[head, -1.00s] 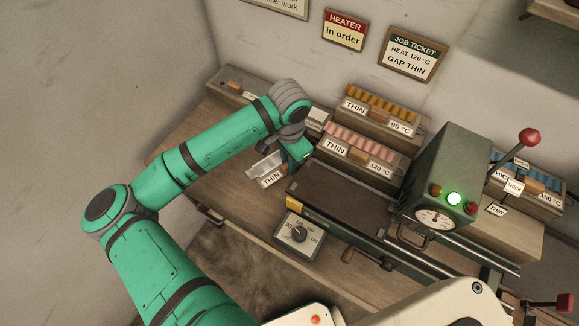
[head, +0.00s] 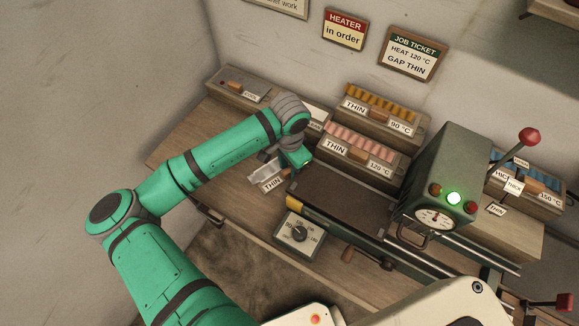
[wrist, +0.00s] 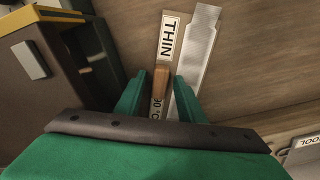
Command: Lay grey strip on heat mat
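The grey strip (head: 263,169) lies on the wooden bench left of the dark heat mat (head: 345,200). In the wrist view the pale metallic grey strip (wrist: 196,48) lies beside a wooden handle (wrist: 160,80), with a THIN label above it and a partly hidden 90 °C label below. My gripper (head: 290,164) is low over the strip. In the wrist view my gripper (wrist: 160,84) is open, its green fingers on either side of the handle with gaps showing. Whether the fingertips reach bench height is unclear. The heat mat is bare.
Racks of orange (head: 380,102) and pink (head: 358,142) strips stand behind. The job ticket (head: 412,54) reads heat 120 °C, gap thin.

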